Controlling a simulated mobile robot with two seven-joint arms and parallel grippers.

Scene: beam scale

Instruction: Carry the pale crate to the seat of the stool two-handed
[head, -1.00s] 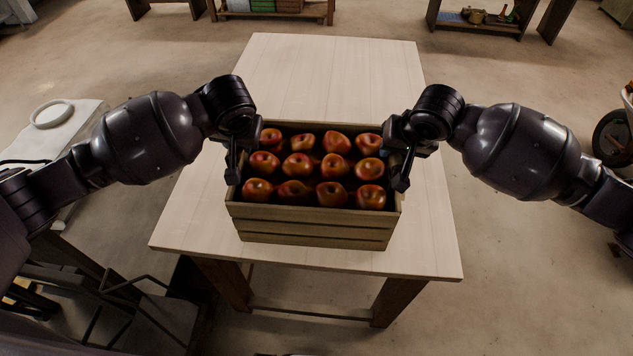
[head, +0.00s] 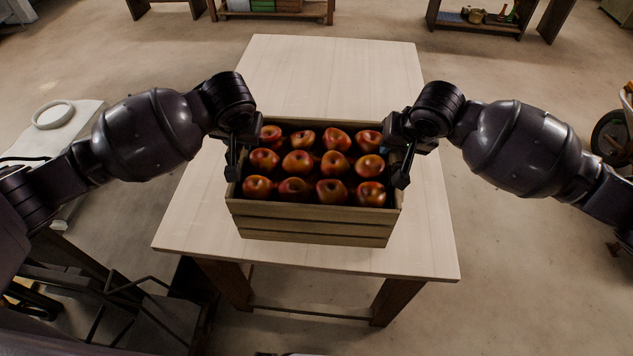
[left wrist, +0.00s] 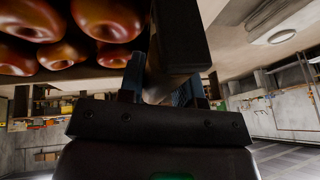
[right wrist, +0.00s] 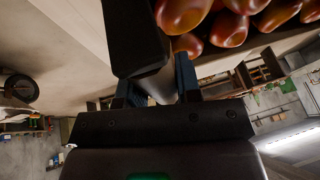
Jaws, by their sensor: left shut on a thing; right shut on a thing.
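The pale wooden crate (head: 310,227) is full of red apples and is level in front of me over the light table. My left gripper (head: 233,165) is shut on its left side wall, and my right gripper (head: 402,168) is shut on its right side wall. In the left wrist view the wall (left wrist: 172,85) runs between the fingers, with apples beside it. The right wrist view shows the other wall (right wrist: 160,85) between the fingers. Any gap beneath the crate is hard to see. I cannot make out a stool for certain.
The light wooden table (head: 320,75) is bare behind the crate. A white surface with a pale ring (head: 53,114) stands at the left. Dark metal framing (head: 150,310) is at the lower left. A wheel (head: 610,138) shows at the right edge. Low shelves (head: 270,12) stand far back.

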